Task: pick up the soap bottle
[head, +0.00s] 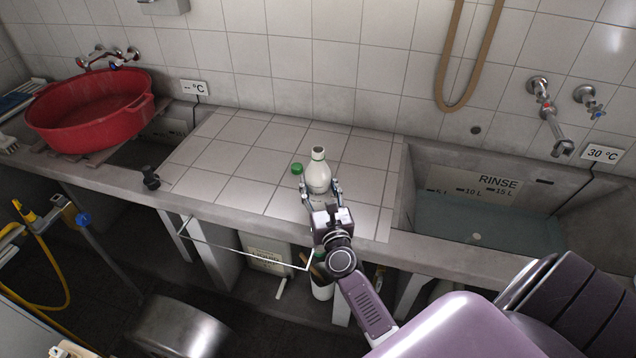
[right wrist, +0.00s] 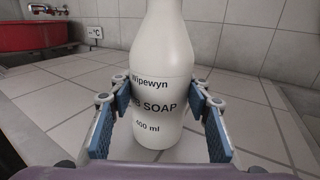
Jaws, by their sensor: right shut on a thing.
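The soap bottle (head: 317,176) is white and stands upright on the tiled counter between the two tubs. The bottle's lower front is partly hidden by the gripper in the head view. My left gripper is not in view.
A small green cap (head: 297,168) lies just left of the bottle. The rinse tub (head: 402,190) with water is on the right. A red basin (head: 90,112) sits over the left tub. A dark stopper-like object (head: 150,178) stands on the front ledge.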

